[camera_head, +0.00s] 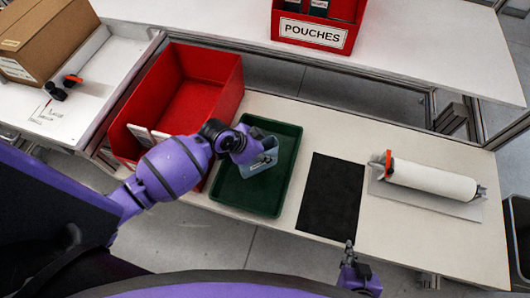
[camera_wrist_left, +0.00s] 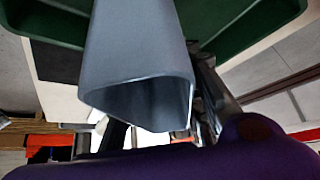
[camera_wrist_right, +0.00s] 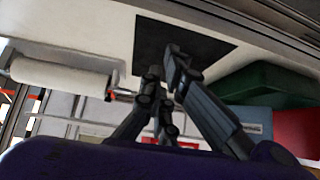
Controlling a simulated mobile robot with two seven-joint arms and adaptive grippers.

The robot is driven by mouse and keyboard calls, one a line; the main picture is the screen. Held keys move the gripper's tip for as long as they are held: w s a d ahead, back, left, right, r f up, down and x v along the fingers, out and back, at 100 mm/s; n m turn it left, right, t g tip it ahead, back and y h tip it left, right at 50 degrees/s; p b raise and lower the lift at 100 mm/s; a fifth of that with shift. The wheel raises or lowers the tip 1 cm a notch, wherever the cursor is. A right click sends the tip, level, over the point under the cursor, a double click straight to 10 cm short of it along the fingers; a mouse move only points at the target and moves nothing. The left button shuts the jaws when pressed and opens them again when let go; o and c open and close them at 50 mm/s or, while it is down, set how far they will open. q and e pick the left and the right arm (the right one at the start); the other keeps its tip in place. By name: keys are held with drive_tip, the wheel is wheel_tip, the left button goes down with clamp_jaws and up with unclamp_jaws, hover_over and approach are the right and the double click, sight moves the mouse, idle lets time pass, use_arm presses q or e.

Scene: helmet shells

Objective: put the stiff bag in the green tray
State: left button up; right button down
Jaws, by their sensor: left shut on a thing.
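The stiff bag (camera_head: 264,162) is grey-blue with an open mouth. My left gripper (camera_head: 250,150) is shut on it, over the upper middle of the green tray (camera_head: 280,190). In the left wrist view the bag (camera_wrist_left: 138,45) fills the upper middle with its mouth towards the camera, and the gripper's dark finger (camera_wrist_left: 205,75) is at its side. The green tray (camera_wrist_left: 235,25) shows behind it. Whether the bag touches the tray floor I cannot tell. My right gripper (camera_head: 349,248) is near the table's front edge, below the black mat, holding nothing visible; its fingers (camera_wrist_right: 165,75) appear close together.
A red bin (camera_head: 225,75) stands left of the tray. A black mat (camera_head: 330,195) lies right of it, then a white roll (camera_head: 430,178) with an orange end. A red box labelled POUCHES (camera_head: 315,35) sits on the back shelf. A cardboard box (camera_head: 45,40) is at far left.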

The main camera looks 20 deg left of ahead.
use_arm(q)
drive_tip(key=w+f, duration=0.1)
drive_tip(key=f, duration=0.1)
drive_tip(key=w+f, duration=0.1)
drive_tip(key=f, duration=0.1)
drive_tip(key=f+b, duration=0.1)
drive_tip(key=f, duration=0.1)
drive_tip(key=shift+w+a+f, duration=0.15)
drive_tip(key=shift+w+a, duration=0.2)
drive_tip(key=shift+w, duration=0.05)
drive_tip(key=shift+f, duration=0.35)
drive_tip(key=o, duration=0.7)
drive_tip(key=shift+f, duration=0.2)
drive_tip(key=o, duration=0.4)
drive_tip(key=shift+r, duration=0.1)
drive_tip(key=shift+o, duration=0.2)
